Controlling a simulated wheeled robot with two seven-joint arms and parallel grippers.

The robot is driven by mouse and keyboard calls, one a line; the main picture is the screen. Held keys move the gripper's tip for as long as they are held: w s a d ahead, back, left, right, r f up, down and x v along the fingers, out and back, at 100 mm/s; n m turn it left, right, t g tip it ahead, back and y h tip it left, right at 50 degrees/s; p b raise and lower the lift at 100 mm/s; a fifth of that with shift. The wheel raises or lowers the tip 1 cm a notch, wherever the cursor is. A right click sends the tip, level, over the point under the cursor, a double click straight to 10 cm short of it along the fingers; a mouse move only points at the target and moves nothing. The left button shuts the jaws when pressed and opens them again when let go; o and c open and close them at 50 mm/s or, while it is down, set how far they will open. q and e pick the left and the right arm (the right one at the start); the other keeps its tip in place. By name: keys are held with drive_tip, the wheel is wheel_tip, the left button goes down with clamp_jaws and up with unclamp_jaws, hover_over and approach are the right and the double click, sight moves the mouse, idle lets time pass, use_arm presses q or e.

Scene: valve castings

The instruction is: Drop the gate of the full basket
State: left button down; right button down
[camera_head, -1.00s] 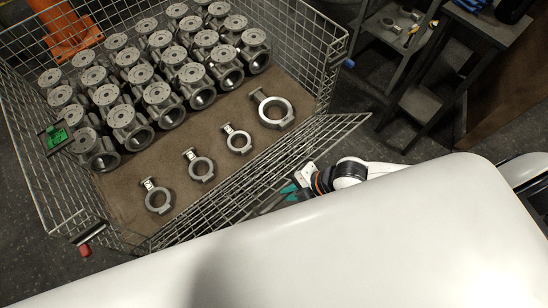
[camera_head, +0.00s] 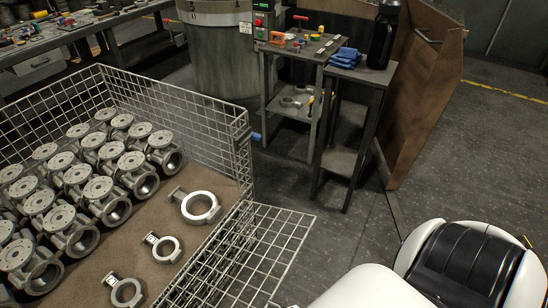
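The wire basket (camera_head: 180,102) fills the left side of the view, loaded with several rows of grey valve castings (camera_head: 100,187). Three ring-ended castings, one of them (camera_head: 200,207), lie on its brown floor nearer the front. The mesh gate (camera_head: 285,243) is folded outward from the basket's front edge, leaving that side open; its near end runs out of the picture. A latch with a blue handle (camera_head: 256,136) is on the right front corner post. Neither of my grippers shows in this view.
A grey stand (camera_head: 290,50) with tools, a tall side table (camera_head: 352,72) with blue cloths and a black bottle, and a brown panel (camera_head: 422,90) stand behind, right of the basket. Bare dark floor (camera_head: 340,225) lies between them and the gate.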

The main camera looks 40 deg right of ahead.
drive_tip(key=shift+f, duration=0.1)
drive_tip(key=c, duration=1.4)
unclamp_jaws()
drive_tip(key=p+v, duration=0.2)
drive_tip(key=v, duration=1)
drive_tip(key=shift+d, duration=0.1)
